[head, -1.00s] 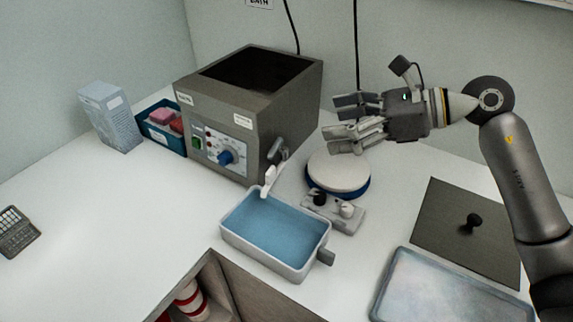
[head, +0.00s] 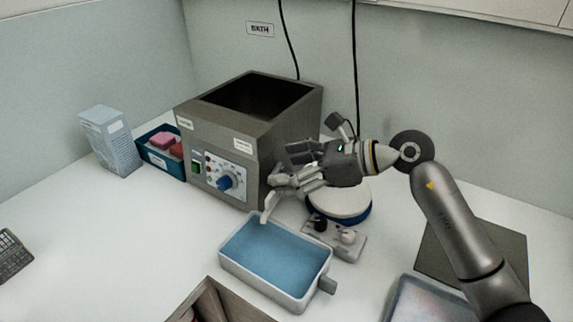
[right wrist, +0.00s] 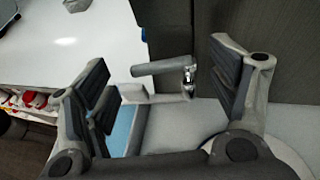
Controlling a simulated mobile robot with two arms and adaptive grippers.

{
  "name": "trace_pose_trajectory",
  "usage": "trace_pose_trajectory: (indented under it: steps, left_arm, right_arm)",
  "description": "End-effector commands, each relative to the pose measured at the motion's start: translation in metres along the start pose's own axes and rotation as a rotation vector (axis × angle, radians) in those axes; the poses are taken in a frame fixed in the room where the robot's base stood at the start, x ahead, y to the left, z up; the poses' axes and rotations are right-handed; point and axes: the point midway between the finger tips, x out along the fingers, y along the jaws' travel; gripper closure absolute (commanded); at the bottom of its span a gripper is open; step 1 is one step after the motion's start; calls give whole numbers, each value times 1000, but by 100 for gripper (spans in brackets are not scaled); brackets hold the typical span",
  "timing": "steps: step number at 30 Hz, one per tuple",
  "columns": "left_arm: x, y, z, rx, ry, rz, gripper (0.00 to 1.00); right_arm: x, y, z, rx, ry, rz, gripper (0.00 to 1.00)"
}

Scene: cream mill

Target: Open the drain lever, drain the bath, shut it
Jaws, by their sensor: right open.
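The grey bath (head: 225,150) stands at the back with its top open; its inside is dark and I cannot tell the liquid level. Its drain lever (right wrist: 160,67) is a dark grey bar on a metal valve in the right wrist view, between my open fingers and apart from them. In the head view my gripper mostly hides it. A white spout (head: 268,206) points down at a pale tray (head: 318,278) holding blue liquid. My right gripper (head: 284,166) is open and empty at the bath's right front corner. My left gripper is not in view.
A round white-topped, blue-sided thing (head: 345,203) stands close under my right gripper. A small block with black and white knobs (head: 340,243) is beside the tray. A blue bin (head: 152,153) and a carton (head: 109,140) stand left.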

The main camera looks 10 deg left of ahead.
Motion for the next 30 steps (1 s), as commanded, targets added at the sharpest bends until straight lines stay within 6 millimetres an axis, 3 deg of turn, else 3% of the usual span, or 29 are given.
trace_pose_trajectory:
  steps: [12,22,30]
  left_arm:
    - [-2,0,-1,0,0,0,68]
    - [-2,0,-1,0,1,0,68]
    - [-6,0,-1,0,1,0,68]
  right_arm:
    - [9,0,0,1,0,-1,21]
    - [9,0,0,0,0,-1,63]
    - [10,1,0,22,9,-59,65]
